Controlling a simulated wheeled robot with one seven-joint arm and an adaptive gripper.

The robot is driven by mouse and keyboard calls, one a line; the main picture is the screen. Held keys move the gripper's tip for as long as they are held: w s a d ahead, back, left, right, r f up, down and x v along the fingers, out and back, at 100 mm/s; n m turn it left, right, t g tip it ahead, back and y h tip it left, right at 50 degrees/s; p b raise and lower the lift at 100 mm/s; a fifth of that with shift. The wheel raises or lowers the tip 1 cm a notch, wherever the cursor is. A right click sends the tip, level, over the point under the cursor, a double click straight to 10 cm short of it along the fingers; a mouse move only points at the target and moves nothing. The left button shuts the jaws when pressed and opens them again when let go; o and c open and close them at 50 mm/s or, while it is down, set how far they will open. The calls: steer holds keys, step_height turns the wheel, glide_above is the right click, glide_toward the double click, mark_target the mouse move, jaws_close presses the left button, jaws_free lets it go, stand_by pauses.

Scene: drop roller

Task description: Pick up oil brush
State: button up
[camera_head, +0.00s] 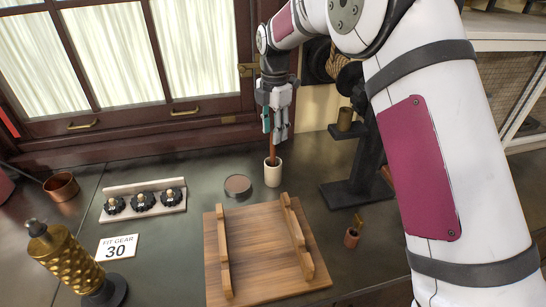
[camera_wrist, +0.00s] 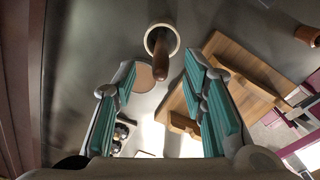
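The oil brush appears as a reddish-brown handle (camera_head: 272,153) standing upright in a small cream cup (camera_head: 273,174) on the dark worktop. In the wrist view, the handle (camera_wrist: 160,68) rises from the round mouth of the cup (camera_wrist: 151,42); its bristles are hidden inside. My gripper (camera_head: 274,134) points down directly above the cup. In the wrist view, its teal-padded fingers (camera_wrist: 158,75) are spread apart, with the handle's top in the gap between their tips. The fingers do not appear closed on the handle.
A wooden board with two rails (camera_head: 262,254) lies in front of the cup, and a round disc (camera_head: 237,186) lies left of it. A dark stand (camera_head: 357,182) is to the right, with a small copper cup (camera_head: 351,238) nearer. A gear rack (camera_head: 145,203) stands left.

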mark_target(273, 152)
step_height(273, 152, down, 8)
steer(key=shift+f+p, duration=0.1)
steer(key=shift+p, duration=0.9)
steer(key=shift+c, duration=0.3)
jaws_close()
